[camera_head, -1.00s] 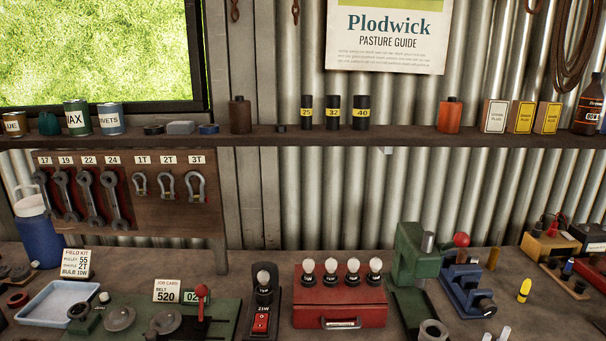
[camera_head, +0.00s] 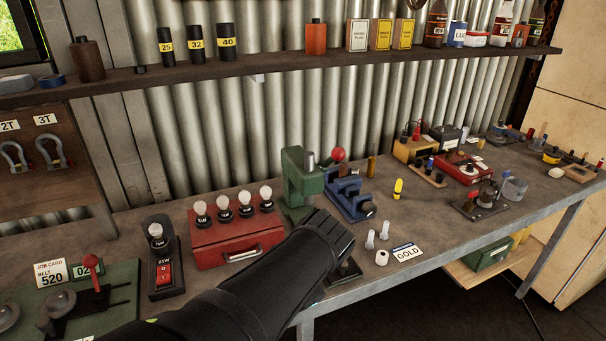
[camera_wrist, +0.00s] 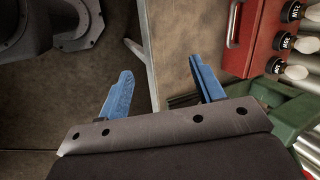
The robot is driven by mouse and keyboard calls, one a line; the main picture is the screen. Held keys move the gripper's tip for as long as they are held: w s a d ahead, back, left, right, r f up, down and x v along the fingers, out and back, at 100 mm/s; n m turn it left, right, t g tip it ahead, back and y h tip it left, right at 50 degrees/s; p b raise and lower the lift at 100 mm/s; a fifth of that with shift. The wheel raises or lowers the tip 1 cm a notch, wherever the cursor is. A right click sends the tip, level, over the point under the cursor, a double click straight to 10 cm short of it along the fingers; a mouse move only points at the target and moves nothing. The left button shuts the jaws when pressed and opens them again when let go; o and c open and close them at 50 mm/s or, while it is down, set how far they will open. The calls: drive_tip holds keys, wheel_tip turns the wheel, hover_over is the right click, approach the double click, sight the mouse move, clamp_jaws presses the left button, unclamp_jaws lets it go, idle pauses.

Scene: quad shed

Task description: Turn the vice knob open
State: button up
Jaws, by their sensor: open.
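The blue vice (camera_head: 348,196) stands on the bench just right of a green press (camera_head: 300,180). A red ball knob (camera_head: 338,154) shows above it, beside the press; I cannot tell which of the two it belongs to. A dark round end (camera_head: 368,208) faces forward on the vice. My gripper (camera_wrist: 162,70) is open and empty, its two blue fingers spread over the bench's front edge in the wrist view. In the head view my dark wrist is in front of the press and left of the vice, apart from the knob. The fingers are hidden there, and the vice is not seen in the wrist view.
A red box with several bulbs (camera_head: 235,243) stands left of the press and also shows in the wrist view (camera_wrist: 256,38). A shelf (camera_head: 280,67) runs above.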

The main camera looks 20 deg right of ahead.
drive_tip(key=w+d+r+m+t+y, duration=0.1)
drive_tip(key=w+d+m+t, duration=0.1)
drive_tip(key=w+d+m, duration=0.5)
drive_tip(key=m+t+h, duration=0.2)
drive_tip(key=m+t, duration=0.5)
drive_tip(key=m, duration=0.8)
approach(372, 211)
drive_tip(key=x, duration=0.9)
drive_tip(key=shift+w+f, duration=0.1)
drive_tip(key=shift+w, duration=0.15)
